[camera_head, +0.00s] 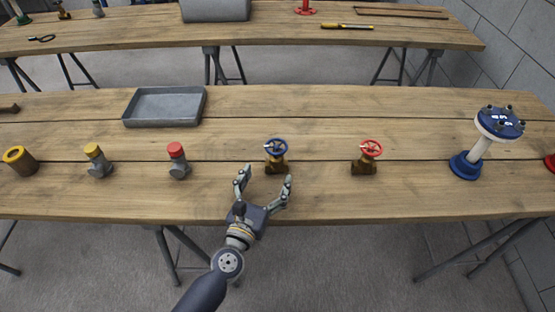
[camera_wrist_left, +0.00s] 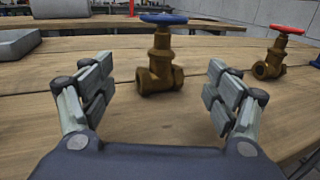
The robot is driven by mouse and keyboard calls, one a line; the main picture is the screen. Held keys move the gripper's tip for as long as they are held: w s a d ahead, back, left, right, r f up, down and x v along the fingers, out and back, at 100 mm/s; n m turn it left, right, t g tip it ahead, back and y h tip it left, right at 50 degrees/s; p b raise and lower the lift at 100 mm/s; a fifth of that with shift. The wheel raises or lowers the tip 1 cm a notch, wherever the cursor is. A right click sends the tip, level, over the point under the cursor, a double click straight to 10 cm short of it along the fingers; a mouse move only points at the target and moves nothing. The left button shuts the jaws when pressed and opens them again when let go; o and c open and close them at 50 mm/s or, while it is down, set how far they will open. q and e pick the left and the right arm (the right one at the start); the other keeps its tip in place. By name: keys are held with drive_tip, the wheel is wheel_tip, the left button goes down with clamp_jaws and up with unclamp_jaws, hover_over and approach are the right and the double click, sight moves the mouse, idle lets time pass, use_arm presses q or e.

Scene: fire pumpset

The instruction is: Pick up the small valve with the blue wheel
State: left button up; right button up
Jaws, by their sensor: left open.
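The small brass valve with the blue wheel (camera_head: 276,157) stands upright on the near wooden table, near the front edge. My left gripper (camera_head: 267,182) is open just in front of it, its fingers pointing at the valve. In the left wrist view the valve (camera_wrist_left: 160,62) stands beyond and between the two open fingers (camera_wrist_left: 166,92), and nothing is held. My right gripper is not in view.
A brass valve with a red wheel (camera_head: 367,158) stands to the right, and a red-capped fitting (camera_head: 178,160) to the left. A grey tray (camera_head: 128,108) lies behind on the left. A blue-and-white flanged pipe (camera_head: 480,150) stands at the far right.

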sight(274, 164)
use_arm(q)
drive_tip(key=shift+x, duration=0.9)
drive_tip(key=shift+w+d+f, duration=0.1)
drive_tip(key=shift+w, duration=0.25)
drive_tip(key=x, duration=0.4)
drive_tip(key=shift+w, duration=0.1)
drive_tip(key=shift+w+d, duration=0.2)
drive_tip(key=shift+w, duration=0.2)
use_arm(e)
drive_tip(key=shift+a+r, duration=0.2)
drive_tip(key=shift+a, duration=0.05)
use_arm(q)
drive_tip(key=c, duration=1.5)
drive_tip(key=shift+c, duration=0.2)
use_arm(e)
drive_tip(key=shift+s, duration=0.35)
